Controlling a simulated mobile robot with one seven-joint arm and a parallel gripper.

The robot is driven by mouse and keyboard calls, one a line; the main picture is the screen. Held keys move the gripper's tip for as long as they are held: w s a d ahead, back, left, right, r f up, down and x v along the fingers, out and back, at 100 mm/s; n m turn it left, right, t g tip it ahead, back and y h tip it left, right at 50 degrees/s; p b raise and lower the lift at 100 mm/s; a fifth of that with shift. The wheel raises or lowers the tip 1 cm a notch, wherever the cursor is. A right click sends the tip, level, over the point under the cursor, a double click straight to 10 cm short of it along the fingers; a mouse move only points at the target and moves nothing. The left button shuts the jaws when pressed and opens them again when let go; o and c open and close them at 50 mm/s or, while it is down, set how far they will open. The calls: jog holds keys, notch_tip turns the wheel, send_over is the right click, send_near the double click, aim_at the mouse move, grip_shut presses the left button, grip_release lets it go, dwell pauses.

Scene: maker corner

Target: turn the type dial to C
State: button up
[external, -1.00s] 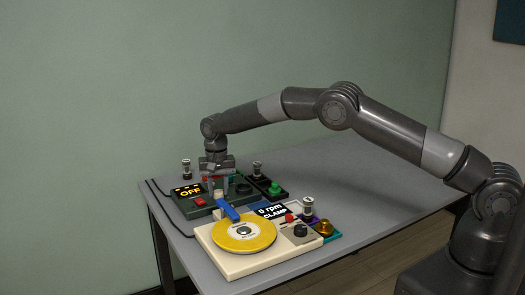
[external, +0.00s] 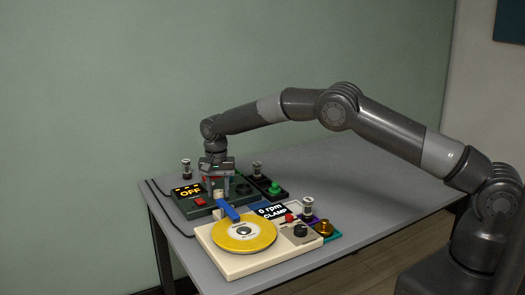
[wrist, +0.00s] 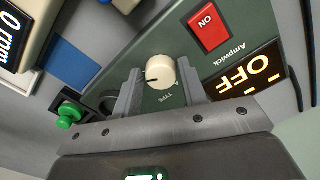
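The type dial (wrist: 160,72) is a round cream knob on the dark green device (wrist: 220,75), with "TYPE" printed beside it. Its dark pointer line points to the left in the wrist view. The letters around it are too small to read. My gripper (wrist: 161,95) is open, with one finger on each side of the dial and a visible gap to it. In the external view my gripper (external: 219,188) is down over the green device (external: 190,210), and its fingers hide the dial there.
The device has a red ON switch (wrist: 209,31) and a display reading OFF (wrist: 250,75). A cream turntable box (external: 222,262) with a yellow disc (external: 262,243) stands in front. A green button (external: 274,187) sits behind right. The table's right side is clear.

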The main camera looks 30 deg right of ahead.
aim_at(218, 191)
jog(key=o, duration=0.3)
jog(key=shift+w+r, duration=0.1)
notch_tip(218, 191, up, 11)
dwell(0.4)
